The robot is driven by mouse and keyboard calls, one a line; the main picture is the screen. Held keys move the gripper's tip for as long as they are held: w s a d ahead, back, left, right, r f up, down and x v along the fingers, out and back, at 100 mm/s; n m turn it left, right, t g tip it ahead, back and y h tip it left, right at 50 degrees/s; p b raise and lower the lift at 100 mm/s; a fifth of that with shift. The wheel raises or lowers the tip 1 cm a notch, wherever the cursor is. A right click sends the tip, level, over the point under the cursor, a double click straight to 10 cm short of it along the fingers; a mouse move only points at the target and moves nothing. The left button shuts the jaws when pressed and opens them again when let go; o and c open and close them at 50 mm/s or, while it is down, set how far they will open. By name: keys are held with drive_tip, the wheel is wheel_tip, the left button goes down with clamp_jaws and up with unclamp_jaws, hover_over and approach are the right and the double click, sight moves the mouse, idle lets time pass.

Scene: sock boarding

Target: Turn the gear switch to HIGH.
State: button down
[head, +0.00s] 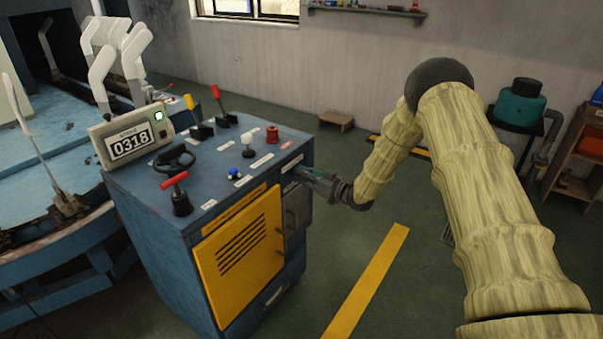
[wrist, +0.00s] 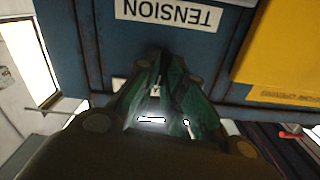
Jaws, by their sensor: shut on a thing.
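The blue control cabinet (head: 160,225) stands left of centre in the head view. My gripper (head: 308,175) reaches its upper right edge from the right. In the wrist view my gripper (wrist: 157,78) is closed against the cabinet's blue face (wrist: 75,50), just below an upside-down TENSION label (wrist: 170,13). It is shut on a small part there, which I take to be the gear switch. The fingers hide nearly all of it, so its setting cannot be seen. A pale label edge (wrist: 118,85) shows beside the fingers; no HIGH marking is readable.
The cabinet top holds red-handled levers (head: 180,195), a red knob (head: 272,134), a blue button (head: 234,173) and a counter display (head: 130,144) reading 0318. A yellow vented door (head: 240,255) is on the front. The floor to the right is mostly clear, with a yellow stripe (head: 368,280).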

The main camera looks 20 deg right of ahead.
drive_tip(key=shift+d+f+m+p, duration=0.15)
drive_tip(key=shift+m+p, duration=0.3)
drive_tip(key=shift+m, duration=1.35)
drive_tip(key=shift+a+f+m+p, duration=0.1)
drive_tip(key=shift+m+p, duration=0.3)
drive_tip(key=shift+m, duration=1.4)
drive_tip(key=c, duration=1.5)
unclamp_jaws()
drive_tip(key=shift+r, duration=0.1)
drive_tip(key=shift+d, duration=0.1)
drive_tip(key=v, duration=1.1)
drive_tip(key=shift+s+d, duration=0.3)
